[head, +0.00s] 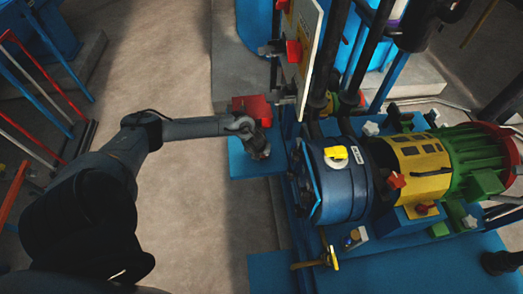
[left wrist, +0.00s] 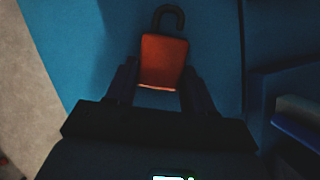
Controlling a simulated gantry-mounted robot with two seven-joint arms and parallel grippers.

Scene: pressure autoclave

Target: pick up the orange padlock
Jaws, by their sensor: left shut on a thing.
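The orange padlock (left wrist: 163,62) shows in the left wrist view, with its dark curved shackle pointing to the top of the picture. My left gripper (left wrist: 160,85) is shut on its body, one dark finger on each side. A blue surface lies behind the padlock; I cannot tell whether the padlock touches it. In the head view my left gripper (head: 260,149) is over the blue platform, just below the red box. The padlock cannot be made out there. My right gripper is not in view.
The red box (head: 251,106) stands on the blue platform (head: 247,165). A blue, yellow and green motor-pump unit (head: 415,163) with pipes is to the right. A pale panel with red handles (head: 302,45) rises above. Concrete floor (head: 195,210) is clear below the arm.

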